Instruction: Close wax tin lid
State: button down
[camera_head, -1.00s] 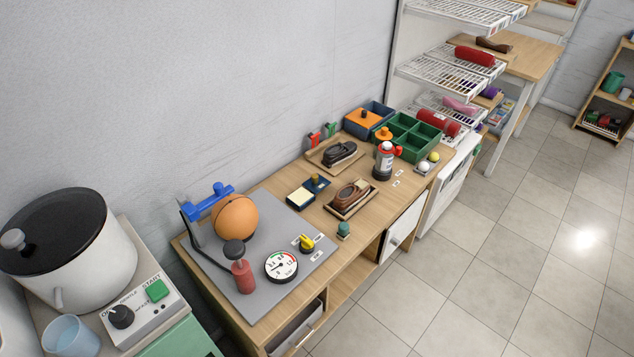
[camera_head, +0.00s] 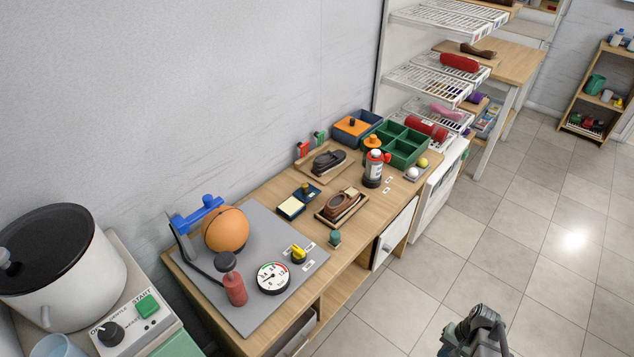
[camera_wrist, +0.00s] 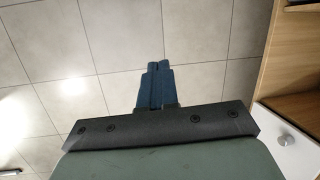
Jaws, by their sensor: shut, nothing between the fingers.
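The wax tin (camera_head: 291,208) appears to be the small dark blue box with a cream fill on the wooden counter, in the middle of the head view. Its lid (camera_head: 306,191), dark blue with a brass-coloured knob, lies open on the tin's far side. My arm's end shows at the lower right of the head view, over the floor, well apart from the counter. In the wrist view my gripper (camera_wrist: 157,67) has its blue fingers together, empty, above floor tiles. The tin is not in the wrist view.
A brown shoe on a wooden tray (camera_head: 341,207) sits right of the tin, with a black shoe (camera_head: 328,161) behind. A grey board (camera_head: 245,290) with an orange ball (camera_head: 226,230) is to the left. A teal jar (camera_head: 334,238) stands near the front edge. Floor before the counter is clear.

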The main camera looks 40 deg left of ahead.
jog(key=w+a+r+n+t+y, duration=0.1)
jog(key=w+a+r+t+y, duration=0.1)
jog(key=w+a+r, duration=0.9)
jog(key=w+a+r+n+t+y, duration=0.15)
jog(key=w+a+r, duration=0.55)
jog(key=a+r, duration=0.75)
jog(key=s+a+r+n+g+y, duration=0.1)
jog(key=s+a+r+n, duration=0.2)
jog(key=a+r, duration=0.35)
jog(key=s+a+r+n+g, duration=0.1)
jog(key=s+a+r+n, duration=0.15)
jog(key=a, duration=0.65)
jog(key=s+a+r+n+y, duration=0.1)
jog(key=s+a+r+n, duration=0.15)
jog(key=a+r, duration=0.4)
send_near(316, 192)
jog(key=w+a+f, duration=0.1)
jog(key=f, duration=0.1)
jog(key=w+a+f, duration=0.1)
jog(key=a+f, duration=0.1)
jog(key=shift+w+a, duration=0.2)
jog(key=shift+a, duration=0.1)
jog(key=shift+s+a+r, duration=0.1)
jog(key=shift+s+a, duration=0.5)
jog(key=shift+s, duration=0.35)
jog(key=shift+s+a, duration=0.5)
jog(key=shift+s, duration=0.1)
jog(key=shift+s, duration=0.1)
